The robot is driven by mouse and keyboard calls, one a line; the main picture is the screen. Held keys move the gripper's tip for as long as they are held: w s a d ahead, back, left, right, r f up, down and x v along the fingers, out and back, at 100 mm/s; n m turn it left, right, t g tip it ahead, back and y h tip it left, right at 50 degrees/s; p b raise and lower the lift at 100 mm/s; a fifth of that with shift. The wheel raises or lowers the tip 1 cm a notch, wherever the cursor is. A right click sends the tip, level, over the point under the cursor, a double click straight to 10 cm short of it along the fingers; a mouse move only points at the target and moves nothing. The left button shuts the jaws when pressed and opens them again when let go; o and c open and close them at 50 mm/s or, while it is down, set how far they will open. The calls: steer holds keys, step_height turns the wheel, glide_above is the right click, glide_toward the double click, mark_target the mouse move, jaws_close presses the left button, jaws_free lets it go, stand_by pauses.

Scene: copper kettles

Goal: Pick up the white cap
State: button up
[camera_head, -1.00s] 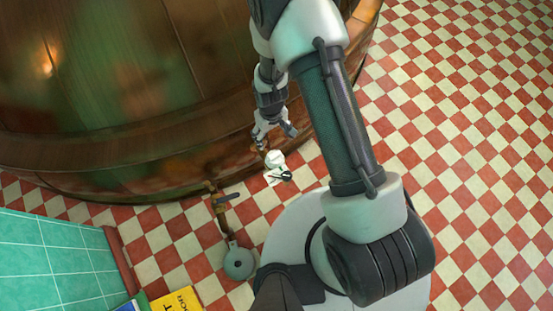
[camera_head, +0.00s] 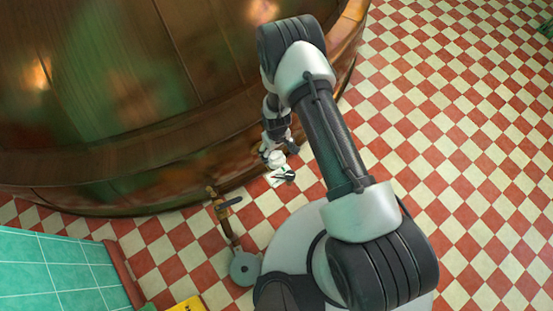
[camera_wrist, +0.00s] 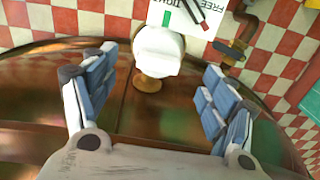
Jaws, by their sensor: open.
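The white cap (camera_wrist: 159,48) shows at the top centre of the wrist view, above a brown, brass-like round piece (camera_wrist: 147,83). The cap also shows small in the head view (camera_head: 278,159), below the end of my arm. My gripper (camera_wrist: 159,62) is open, with one blue-grey finger to each side of the cap and clear space between the fingers and it. In the head view my gripper (camera_head: 272,150) is small and close to the cap; whether they touch cannot be told there.
A large copper kettle (camera_head: 120,100) curves behind the cap. A white sign with lettering (camera_wrist: 177,14) lies beyond the cap. A brown pipe with a valve (camera_head: 222,205) stands to its left in the head view. Teal tiles (camera_head: 60,270) are at lower left. Checkered floor (camera_head: 460,150) is open at right.

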mark_target(276, 155)
step_height(276, 155, down, 5)
steer(key=shift+w+f+b, duration=0.1)
steer(key=shift+f+b, duration=0.1)
steer(key=shift+b, duration=0.95)
steer(key=shift+r, duration=0.1)
steer(key=c, duration=1.1)
steer(key=shift+r, duration=0.1)
step_height(276, 155, up, 20)
steer(key=p, duration=0.6)
